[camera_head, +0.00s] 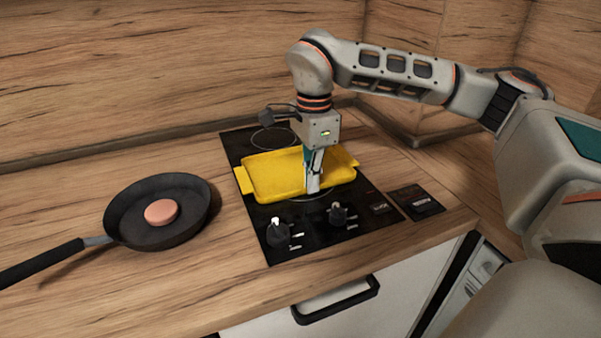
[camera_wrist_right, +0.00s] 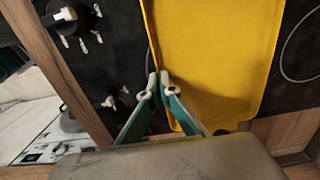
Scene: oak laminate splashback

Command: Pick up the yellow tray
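The yellow tray (camera_head: 275,178), shallow with a tab at each short end, lies over the black hob (camera_head: 283,238). It fills much of the right wrist view (camera_wrist_right: 215,50). My right gripper (camera_head: 313,185) points down at the tray's near long side. In the right wrist view, its fingertips (camera_wrist_right: 158,79) are close together with the tray's rim between them, so it looks shut on that rim. Any small gap between tray and hob cannot be told. My left gripper is in neither view.
A dark frying pan (camera_head: 130,213) holding a round pinkish-brown piece (camera_head: 161,212) stands on the wooden counter (camera_head: 60,180) to the left. Hob knobs (camera_head: 278,233) stick up in front of the tray. A wooden splashback (camera_head: 180,60) rises behind.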

